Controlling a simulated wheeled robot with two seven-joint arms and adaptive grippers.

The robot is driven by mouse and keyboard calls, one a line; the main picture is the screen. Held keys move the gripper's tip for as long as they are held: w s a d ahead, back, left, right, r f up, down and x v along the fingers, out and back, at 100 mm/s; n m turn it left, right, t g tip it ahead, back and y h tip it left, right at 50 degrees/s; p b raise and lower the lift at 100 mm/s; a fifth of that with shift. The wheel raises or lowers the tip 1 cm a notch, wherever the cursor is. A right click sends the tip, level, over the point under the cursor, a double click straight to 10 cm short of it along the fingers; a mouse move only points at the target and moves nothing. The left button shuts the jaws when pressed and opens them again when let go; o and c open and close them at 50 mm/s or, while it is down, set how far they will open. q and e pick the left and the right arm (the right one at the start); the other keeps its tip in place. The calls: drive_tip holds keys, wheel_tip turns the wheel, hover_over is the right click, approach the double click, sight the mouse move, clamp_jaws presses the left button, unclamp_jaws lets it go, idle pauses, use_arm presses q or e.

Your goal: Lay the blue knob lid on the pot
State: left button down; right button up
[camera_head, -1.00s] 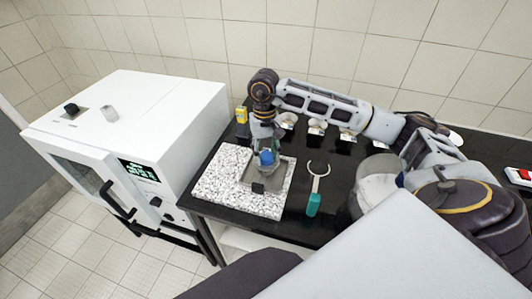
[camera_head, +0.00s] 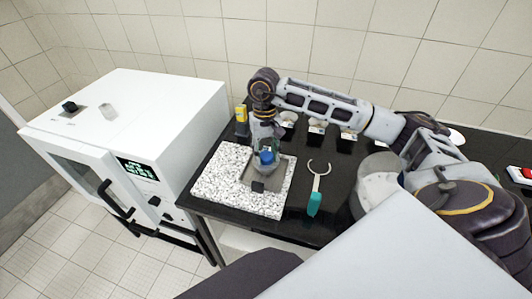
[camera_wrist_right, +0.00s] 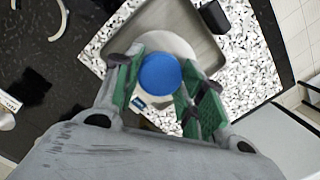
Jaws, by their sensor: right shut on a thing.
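The blue knob (camera_head: 266,157) of the lid sits under my right gripper (camera_head: 267,150) in the head view. In the right wrist view the blue knob (camera_wrist_right: 160,74) is between the green-padded fingers of my right gripper (camera_wrist_right: 158,82), which is shut on it. A pale round body (camera_wrist_right: 168,46) shows beneath the knob; I cannot tell how much of it is lid and how much is pot, or whether the two touch. It is over a grey square tray (camera_head: 283,172) on a speckled slab (camera_head: 217,177). My left gripper is not in view.
A teal-handled tool with an open ring end (camera_head: 314,202) lies right of the slab on the black counter (camera_head: 337,218). A yellow-topped item (camera_head: 241,116) stands behind the slab. A white oven (camera_head: 165,110) stands at the left. Several small items line the counter's back.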

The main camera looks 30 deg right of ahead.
drive_tip(key=shift+f+b, duration=0.2)
drive_tip(key=shift+b, duration=0.3)
idle(0.8)
drive_tip(key=o, duration=1.2)
drive_tip(key=shift+r+p, duration=1.3)
drive_tip(key=shift+r, duration=2.2)
wheel_tip(320, 180, up, 9)
drive_tip(key=p, duration=0.9)
drive_tip(key=shift+r, duration=0.1)
